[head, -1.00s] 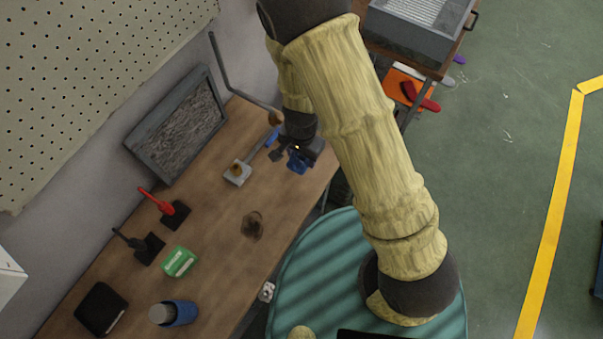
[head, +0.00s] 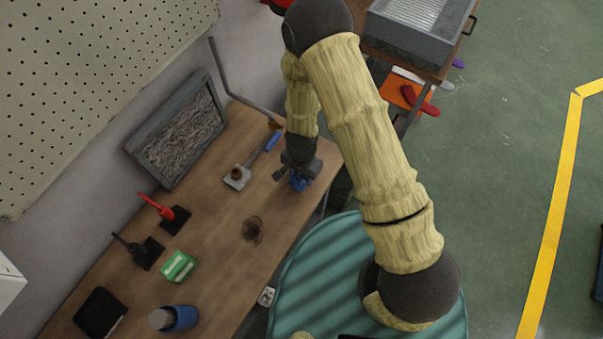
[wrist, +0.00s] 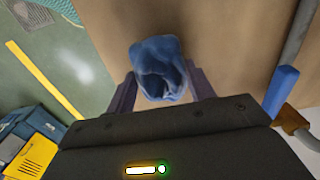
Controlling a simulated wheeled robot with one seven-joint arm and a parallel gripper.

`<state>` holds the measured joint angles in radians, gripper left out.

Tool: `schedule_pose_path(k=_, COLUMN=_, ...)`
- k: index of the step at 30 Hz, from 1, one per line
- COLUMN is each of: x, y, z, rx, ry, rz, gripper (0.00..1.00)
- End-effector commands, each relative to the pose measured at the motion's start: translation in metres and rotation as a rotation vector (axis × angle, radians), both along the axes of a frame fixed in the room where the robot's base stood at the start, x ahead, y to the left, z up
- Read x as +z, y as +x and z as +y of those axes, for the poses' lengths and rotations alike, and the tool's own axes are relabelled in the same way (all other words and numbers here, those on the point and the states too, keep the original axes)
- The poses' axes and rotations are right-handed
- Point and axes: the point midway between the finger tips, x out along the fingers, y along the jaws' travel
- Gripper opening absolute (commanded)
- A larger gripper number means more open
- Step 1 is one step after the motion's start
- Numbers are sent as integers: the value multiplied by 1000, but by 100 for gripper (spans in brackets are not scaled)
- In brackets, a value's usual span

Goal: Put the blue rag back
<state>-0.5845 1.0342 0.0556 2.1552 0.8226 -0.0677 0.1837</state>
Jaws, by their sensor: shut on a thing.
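The blue rag (head: 299,183) is a small crumpled cloth below my gripper (head: 291,174) in the head view, over the right part of the wooden workbench (head: 218,213). In the wrist view the rag (wrist: 158,70) sits bunched between the two fingers of my gripper (wrist: 160,88), which is shut on it. The bench top lies behind the rag in that view. I cannot tell whether the rag touches the bench. A dark round stain (head: 252,230) marks the bench to the left of the gripper.
A grey framed panel (head: 178,130) leans on the wall.

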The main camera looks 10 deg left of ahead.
Motion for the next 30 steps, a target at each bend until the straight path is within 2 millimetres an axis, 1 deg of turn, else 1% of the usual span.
schedule_pose_path(k=1, x=-6, y=-1, z=0, rx=0, ry=0, rz=2, gripper=35)
schedule_pose_path(k=3, x=-10, y=0, z=0, rx=0, ry=0, rz=1, gripper=35)
schedule_pose_path(k=12, x=-13, y=0, z=0, rx=0, ry=1, rz=0, gripper=35)
schedule_pose_path(k=13, x=-12, y=0, z=0, rx=0, ry=1, rz=0, gripper=57)
schedule_pose_path(k=15, x=-12, y=0, z=0, rx=0, ry=1, rz=0, gripper=71)
schedule_pose_path(k=16, x=-12, y=0, z=0, rx=0, ry=1, rz=0, gripper=75)
schedule_pose_path(k=26, x=-11, y=0, z=0, rx=0, ry=1, rz=0, gripper=75)
schedule_pose_path(k=30, x=-3, y=0, z=1, rx=2, ry=1, rz=-2, gripper=75)
